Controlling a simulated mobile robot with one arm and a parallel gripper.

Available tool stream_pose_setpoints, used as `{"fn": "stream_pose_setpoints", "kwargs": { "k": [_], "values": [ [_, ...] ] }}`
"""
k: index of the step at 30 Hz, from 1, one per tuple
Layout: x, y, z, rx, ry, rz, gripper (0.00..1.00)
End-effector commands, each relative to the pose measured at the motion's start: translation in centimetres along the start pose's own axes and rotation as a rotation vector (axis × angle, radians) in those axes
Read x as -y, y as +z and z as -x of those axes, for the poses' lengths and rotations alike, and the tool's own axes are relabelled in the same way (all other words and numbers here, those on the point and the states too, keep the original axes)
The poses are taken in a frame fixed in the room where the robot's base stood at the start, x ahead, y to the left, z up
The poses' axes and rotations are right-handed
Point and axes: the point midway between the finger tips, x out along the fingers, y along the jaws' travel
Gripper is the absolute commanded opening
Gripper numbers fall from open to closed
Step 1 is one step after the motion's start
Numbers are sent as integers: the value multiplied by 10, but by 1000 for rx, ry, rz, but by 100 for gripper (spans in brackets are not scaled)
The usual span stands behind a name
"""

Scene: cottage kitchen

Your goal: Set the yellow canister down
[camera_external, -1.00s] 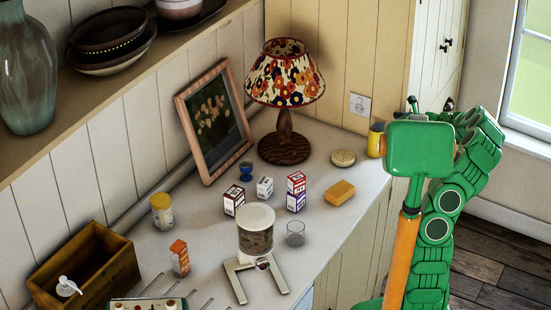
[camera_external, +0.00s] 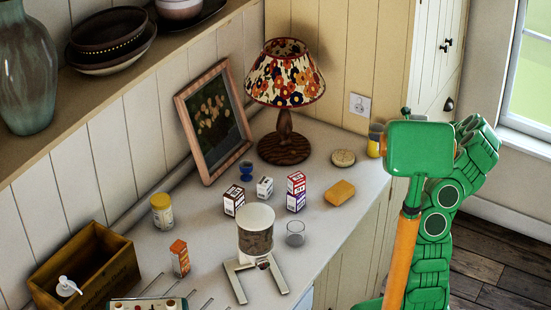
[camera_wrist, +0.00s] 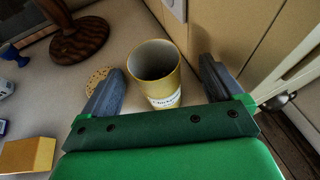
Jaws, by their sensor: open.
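The yellow canister (camera_wrist: 156,74) stands upright on the counter (camera_external: 325,250), near the wall at its far right end. Its open top shows in the wrist view, with a pale label on its near side. In the external view the canister (camera_external: 374,145) is partly hidden by my green wrist. My gripper (camera_wrist: 161,66) is open, with one grey finger on each side of the canister. A gap shows on both sides, wider on the right.
A round biscuit-like disc (camera_external: 343,158) and a yellow-orange block (camera_external: 340,192) lie to the left of the canister. A lamp (camera_external: 284,148) stands farther left. Small boxes (camera_external: 296,191), a glass (camera_external: 295,234) and a blue egg cup (camera_external: 246,170) occupy the middle counter.

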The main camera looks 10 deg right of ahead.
Motion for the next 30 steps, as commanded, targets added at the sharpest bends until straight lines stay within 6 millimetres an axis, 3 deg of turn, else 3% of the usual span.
{"fn": "stream_pose_setpoints", "kwargs": {
  "k": [15,25,30],
  "values": [
    [-6,-2,-49,-2,2,-2,93],
    [-6,-1,-53,0,1,-2,93],
    [-6,-1,-53,0,1,-1,69]
  ]
}}
